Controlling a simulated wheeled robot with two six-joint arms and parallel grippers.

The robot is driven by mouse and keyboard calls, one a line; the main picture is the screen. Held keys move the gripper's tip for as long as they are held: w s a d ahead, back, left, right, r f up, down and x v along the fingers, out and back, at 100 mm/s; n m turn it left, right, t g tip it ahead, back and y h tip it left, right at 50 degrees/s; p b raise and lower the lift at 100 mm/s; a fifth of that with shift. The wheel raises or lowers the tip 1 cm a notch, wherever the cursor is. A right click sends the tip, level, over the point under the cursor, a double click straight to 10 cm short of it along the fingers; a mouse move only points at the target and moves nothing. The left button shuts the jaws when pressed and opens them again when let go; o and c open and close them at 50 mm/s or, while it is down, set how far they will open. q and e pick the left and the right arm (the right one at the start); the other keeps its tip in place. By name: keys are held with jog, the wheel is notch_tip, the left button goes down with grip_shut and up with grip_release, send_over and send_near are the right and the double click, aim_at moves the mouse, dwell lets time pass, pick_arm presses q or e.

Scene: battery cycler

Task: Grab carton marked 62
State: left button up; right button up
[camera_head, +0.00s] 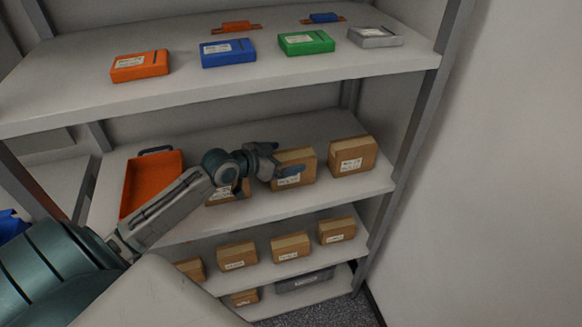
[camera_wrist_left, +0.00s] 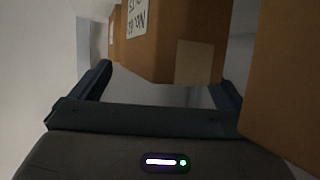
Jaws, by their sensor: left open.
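Brown cartons with white labels stand on the middle shelf: a left one (camera_head: 222,197) partly hidden behind my arm, a middle one (camera_head: 302,164), and a right one (camera_head: 352,157). The labels are too small to read in the head view, so I cannot tell which is 62. My left gripper (camera_head: 268,180) is open at the left and middle cartons; one finger overlaps the middle carton's front. In the left wrist view, a carton (camera_wrist_left: 175,45) with a partly cut-off label is seen beyond and between the open fingers of my gripper (camera_wrist_left: 160,88). My right gripper is not in view.
Another carton (camera_wrist_left: 285,70) stands close at the right in the wrist view. An orange bin (camera_head: 135,185) is left on the middle shelf. More cartons (camera_head: 291,246) stand on the shelf below. The upper shelf (camera_head: 200,92) holds coloured boxes, and a post (camera_head: 420,120) bounds the right.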

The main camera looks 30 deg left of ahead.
pick_arm(q)
jog(key=shift+w+f, duration=0.1)
jog(key=shift+w, duration=0.1)
jog(key=shift+s+d, duration=0.1)
grip_shut()
dwell(0.5)
